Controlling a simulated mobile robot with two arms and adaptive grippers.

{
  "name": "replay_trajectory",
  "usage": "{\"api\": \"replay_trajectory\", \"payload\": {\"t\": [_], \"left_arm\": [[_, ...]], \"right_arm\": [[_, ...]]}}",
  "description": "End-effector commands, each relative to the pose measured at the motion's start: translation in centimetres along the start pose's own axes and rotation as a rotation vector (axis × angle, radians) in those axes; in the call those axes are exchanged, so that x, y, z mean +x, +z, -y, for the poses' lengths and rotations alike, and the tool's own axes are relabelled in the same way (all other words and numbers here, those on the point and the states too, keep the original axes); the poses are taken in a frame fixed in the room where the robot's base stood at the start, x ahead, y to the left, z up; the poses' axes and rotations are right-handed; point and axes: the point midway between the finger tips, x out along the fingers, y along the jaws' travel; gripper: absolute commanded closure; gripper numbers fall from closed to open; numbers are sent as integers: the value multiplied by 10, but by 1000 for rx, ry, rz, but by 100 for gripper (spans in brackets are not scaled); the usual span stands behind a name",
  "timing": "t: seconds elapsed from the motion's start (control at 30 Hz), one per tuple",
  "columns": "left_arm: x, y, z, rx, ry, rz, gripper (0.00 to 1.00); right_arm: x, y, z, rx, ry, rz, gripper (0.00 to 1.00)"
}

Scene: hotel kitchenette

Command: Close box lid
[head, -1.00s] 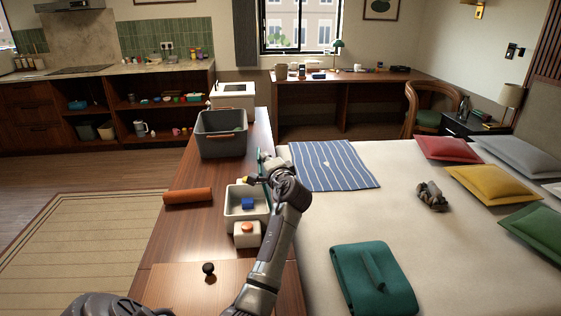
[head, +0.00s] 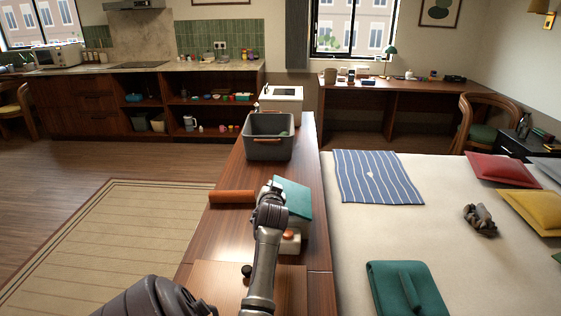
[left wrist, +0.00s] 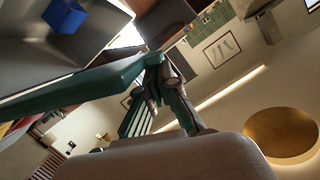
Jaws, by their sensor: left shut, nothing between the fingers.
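The box's teal lid (head: 294,200) is tilted over the box in the head view and hides most of it. In the left wrist view, the lid (left wrist: 75,88) crosses the left side. The pale box interior (left wrist: 30,55) and a blue cube (left wrist: 64,15) show through the gap, so the lid is partly open. My left gripper (head: 272,186) is at the lid's far left part. In the wrist view, its shut, empty fingers (left wrist: 155,75) are close to the lid; contact is unclear. My right gripper is not in view.
A grey bin (head: 268,150) stands beyond the box. An orange-brown roll (head: 232,197) lies left of it. A white block with an orange top (head: 289,243) stands in front, and a small black object (head: 246,271) lies nearer. The bed (head: 380,235) adjoins the right.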

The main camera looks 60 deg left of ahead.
Motion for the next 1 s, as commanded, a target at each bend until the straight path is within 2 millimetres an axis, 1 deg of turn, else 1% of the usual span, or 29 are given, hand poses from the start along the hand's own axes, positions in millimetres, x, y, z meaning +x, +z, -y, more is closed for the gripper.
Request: {"api": "replay_trajectory", "payload": {"t": [0.03,0.13,0.4,0.6,1.0], "left_arm": [[2,8,2,-41,10,3,100],[5,21,3,-122,31,3,100],[12,47,2,-296,74,2,100],[14,57,-1,-371,93,1,100],[16,63,-2,-408,103,3,100]], "right_arm": [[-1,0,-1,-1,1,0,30],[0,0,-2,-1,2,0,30],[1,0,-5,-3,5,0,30],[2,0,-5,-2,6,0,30],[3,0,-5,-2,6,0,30]]}}
